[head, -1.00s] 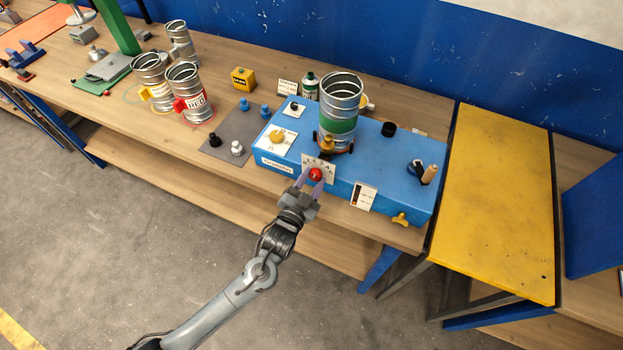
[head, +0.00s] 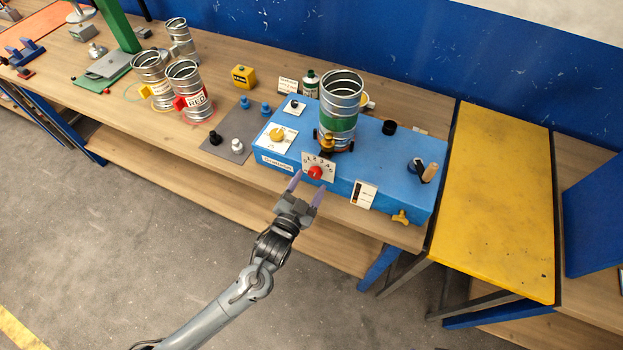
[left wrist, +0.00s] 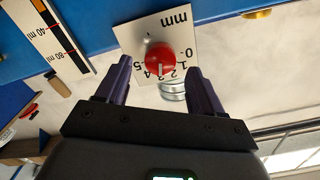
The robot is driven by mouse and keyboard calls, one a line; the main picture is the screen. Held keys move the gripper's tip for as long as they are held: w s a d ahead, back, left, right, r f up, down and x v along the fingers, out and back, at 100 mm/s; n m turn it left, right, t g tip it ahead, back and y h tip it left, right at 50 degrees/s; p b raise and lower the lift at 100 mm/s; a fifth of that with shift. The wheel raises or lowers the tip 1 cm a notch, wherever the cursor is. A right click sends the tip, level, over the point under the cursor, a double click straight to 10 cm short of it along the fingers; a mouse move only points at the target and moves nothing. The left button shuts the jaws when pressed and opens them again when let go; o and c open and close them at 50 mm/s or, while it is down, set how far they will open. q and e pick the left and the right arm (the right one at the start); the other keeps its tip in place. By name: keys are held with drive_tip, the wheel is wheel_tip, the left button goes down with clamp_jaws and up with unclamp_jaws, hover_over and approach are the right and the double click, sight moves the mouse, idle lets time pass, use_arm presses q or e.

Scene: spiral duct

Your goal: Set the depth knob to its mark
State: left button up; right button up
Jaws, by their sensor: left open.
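The red depth knob (head: 315,173) sits on a white scale plate (head: 322,160) on the front face of the blue machine (head: 355,170). In the left wrist view the red knob (left wrist: 160,57) shows a pale pointer line aimed near 2 to 3 on the scale (left wrist: 178,30), which reads from 0 to 5 mm. The exact mark is too small to read surely. My left gripper (head: 307,188) is open and empty in front of the knob, with its fingertips apart from it. My right gripper is not in view.
A metal duct with a green band (head: 340,115) stands on the machine. A yellow knob (head: 277,135) is on its top and a yellow wing handle (head: 401,217) on its front right. Floor space in front is clear.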

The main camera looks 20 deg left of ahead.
use_arm(q)
drive_tip(key=s, duration=0.8)
drive_tip(key=shift+s+a, duration=0.15)
drive_tip(key=shift+a, duration=0.05)
drive_tip(key=s+a+f+n+g+p, duration=0.1)
drive_tip(key=s+a+f+n+g, duration=0.1)
drive_tip(key=s+g, duration=0.65)
drive_tip(key=s+a+f+n+g, duration=0.2)
drive_tip(key=s+g, duration=0.4)
drive_tip(key=s, duration=0.5)
wheel_tip(320, 180, up, 21)
drive_tip(key=p, duration=2.1)
drive_tip(key=shift+r+y, duration=0.15)
drive_tip(key=shift+y, duration=0.25)
